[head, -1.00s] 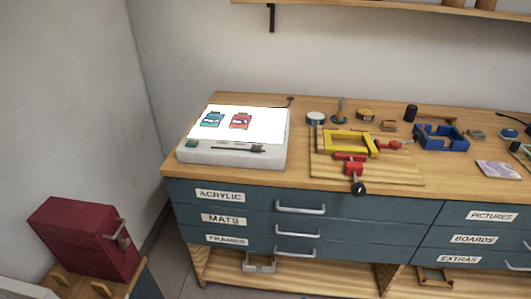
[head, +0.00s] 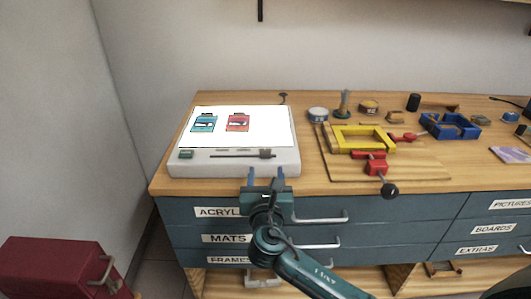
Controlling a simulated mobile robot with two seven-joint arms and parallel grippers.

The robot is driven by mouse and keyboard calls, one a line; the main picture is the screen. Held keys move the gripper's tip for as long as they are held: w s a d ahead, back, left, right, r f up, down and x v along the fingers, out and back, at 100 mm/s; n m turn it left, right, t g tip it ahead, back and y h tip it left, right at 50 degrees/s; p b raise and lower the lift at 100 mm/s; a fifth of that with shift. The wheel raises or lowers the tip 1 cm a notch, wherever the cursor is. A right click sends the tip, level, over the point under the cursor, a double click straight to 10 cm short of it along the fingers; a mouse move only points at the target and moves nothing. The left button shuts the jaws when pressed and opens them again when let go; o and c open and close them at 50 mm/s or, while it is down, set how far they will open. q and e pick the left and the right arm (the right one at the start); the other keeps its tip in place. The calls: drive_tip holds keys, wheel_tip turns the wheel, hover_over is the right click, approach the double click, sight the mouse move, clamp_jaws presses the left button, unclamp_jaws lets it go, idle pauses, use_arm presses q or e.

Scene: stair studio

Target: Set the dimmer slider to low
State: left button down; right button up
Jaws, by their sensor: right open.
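A white light box (head: 170,165) with a brightly lit top stands on the left part of the wooden workbench. Its dimmer slider (head: 266,154) is a small dark knob at the right end of a thin dark track (head: 230,156) on the front strip. My right gripper (head: 267,174) is open and empty, its two blue fingers pointing at the front edge of the box, just below the knob in the picture. Whether the fingers touch the box cannot be told. My left gripper is not in view.
A small green button (head: 186,154) sits at the left of the front strip. Right of the box are a wooden board with a yellow frame (head: 363,139) and a red clamp (head: 372,167). Drawer handles (head: 320,217) stick out below. A red box (head: 62,265) stands lower left.

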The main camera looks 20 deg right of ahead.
sight(265, 155)
drive_tip(key=x, duration=1)
drive_tip(key=shift+f+b, duration=0.1)
drive_tip(key=shift+b, duration=0.2)
clamp_jaws()
drive_tip(key=shift+a, duration=0.1)
